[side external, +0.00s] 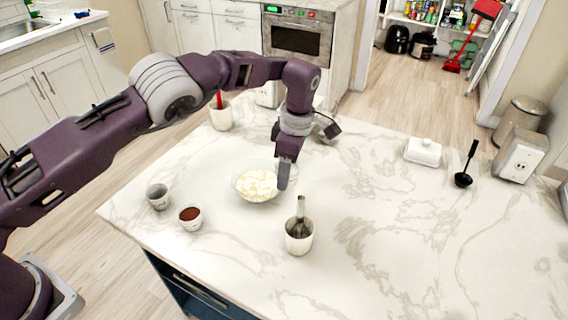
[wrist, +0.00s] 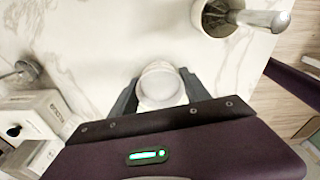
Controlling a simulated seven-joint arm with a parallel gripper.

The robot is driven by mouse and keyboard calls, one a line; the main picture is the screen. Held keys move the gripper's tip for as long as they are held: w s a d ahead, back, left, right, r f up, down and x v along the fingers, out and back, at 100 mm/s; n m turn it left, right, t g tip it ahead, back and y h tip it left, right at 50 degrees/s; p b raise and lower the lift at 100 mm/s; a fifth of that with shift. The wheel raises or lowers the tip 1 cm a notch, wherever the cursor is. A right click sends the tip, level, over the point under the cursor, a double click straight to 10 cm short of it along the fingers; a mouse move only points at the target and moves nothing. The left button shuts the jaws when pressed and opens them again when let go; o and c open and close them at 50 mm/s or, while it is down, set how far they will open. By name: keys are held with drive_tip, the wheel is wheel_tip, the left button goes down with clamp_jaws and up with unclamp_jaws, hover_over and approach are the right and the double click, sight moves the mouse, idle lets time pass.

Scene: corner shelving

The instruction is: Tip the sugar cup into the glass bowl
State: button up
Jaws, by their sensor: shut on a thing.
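The glass bowl (side external: 257,186) stands on the marble counter, filled with a white substance. My gripper (side external: 286,178) points down at the right rim of the bowl in the side view. In the wrist view the gripper (wrist: 160,92) is shut on a small, round whitish cup (wrist: 160,84), which I take to be the sugar cup. Its two dark fingers press on opposite sides of it. The cup is not clearly visible in the side view, and its contents and tilt are hard to tell. I cannot make out the bowl in the wrist view.
A crock with a metal-handled utensil (side external: 299,237) stands in front, also in the wrist view (wrist: 215,18). A grey cup (side external: 158,197) and a brown-filled cup (side external: 190,217) stand left of the bowl. A red-handled crock (side external: 221,117) stands behind. The counter's right middle is clear.

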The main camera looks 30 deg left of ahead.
drive_tip(key=shift+f, duration=0.45)
drive_tip(key=shift+a+r+h, duration=0.15)
drive_tip(key=shift+r+h, duration=0.2)
drive_tip(key=shift+h, duration=0.55)
drive_tip(key=shift+r+h, duration=0.2)
drive_tip(key=shift+h, duration=1)
drive_tip(key=h, duration=0.4)
drive_tip(key=shift+a, duration=0.1)
drive_tip(key=h, duration=0.3)
drive_tip(key=f+h, duration=0.1)
drive_tip(key=h, duration=0.1)
drive_tip(key=shift+a+h, duration=0.3)
drive_tip(key=shift+a, duration=0.05)
drive_tip(key=h, duration=0.2)
drive_tip(key=f+h, duration=0.1)
drive_tip(key=shift+a+h, duration=0.3)
drive_tip(key=shift+a, duration=0.05)
drive_tip(key=shift+a+h, duration=0.15)
drive_tip(key=shift+h, duration=0.45)
drive_tip(key=shift+a+r+h, duration=0.25)
drive_tip(key=shift+r+h, duration=0.05)
drive_tip(key=shift+h, duration=0.5)
